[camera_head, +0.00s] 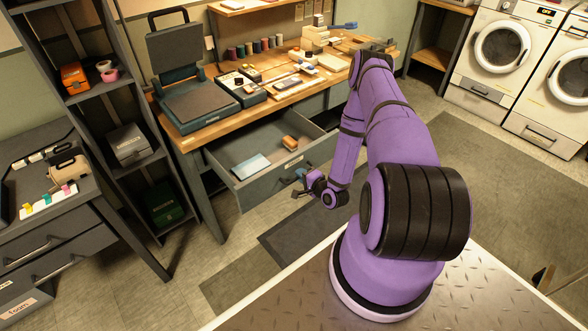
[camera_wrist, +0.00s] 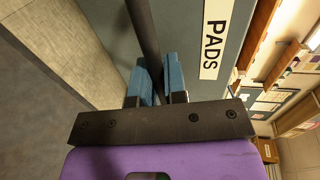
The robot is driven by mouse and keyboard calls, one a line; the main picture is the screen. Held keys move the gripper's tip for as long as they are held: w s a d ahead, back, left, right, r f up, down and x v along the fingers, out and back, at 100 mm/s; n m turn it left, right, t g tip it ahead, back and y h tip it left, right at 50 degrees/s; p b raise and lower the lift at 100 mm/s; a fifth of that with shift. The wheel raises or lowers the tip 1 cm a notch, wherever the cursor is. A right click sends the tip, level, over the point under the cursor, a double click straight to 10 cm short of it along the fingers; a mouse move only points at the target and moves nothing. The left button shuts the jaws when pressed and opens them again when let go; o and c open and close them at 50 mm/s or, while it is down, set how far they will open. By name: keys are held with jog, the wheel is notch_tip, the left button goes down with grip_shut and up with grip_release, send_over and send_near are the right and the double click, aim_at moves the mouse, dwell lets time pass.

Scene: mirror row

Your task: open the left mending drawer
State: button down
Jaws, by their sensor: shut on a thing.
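The left mending drawer (camera_head: 248,189) is under the wooden workbench and stands well pulled out, its inside showing in the head view. A pale blue flat item (camera_head: 251,166) and a small orange-brown block (camera_head: 290,143) lie in it. My gripper (camera_head: 299,178) is at the drawer's front. In the wrist view my gripper's blue fingers (camera_wrist: 159,78) are shut on the dark bar handle (camera_wrist: 143,28), one on each side. The grey drawer front there carries a white label reading PADS (camera_wrist: 213,37). In the head view my gripper hides most of the handle.
The workbench top (camera_head: 285,97) holds an open press (camera_head: 199,100), thread spools and boxes. A dark shelf rack (camera_head: 120,110) stands to the left, with a grey drawer cabinet (camera_head: 50,235) before it. Washing machines (camera_head: 503,50) are at back right. Floor before the drawer is clear.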

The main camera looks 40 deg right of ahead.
jog(key=shift+s, duration=0.6)
jog(key=c, duration=1.2)
grip_release()
jog(key=shift+s, duration=0.1)
jog(key=v, duration=1)
jog(key=shift+s, duration=0.3)
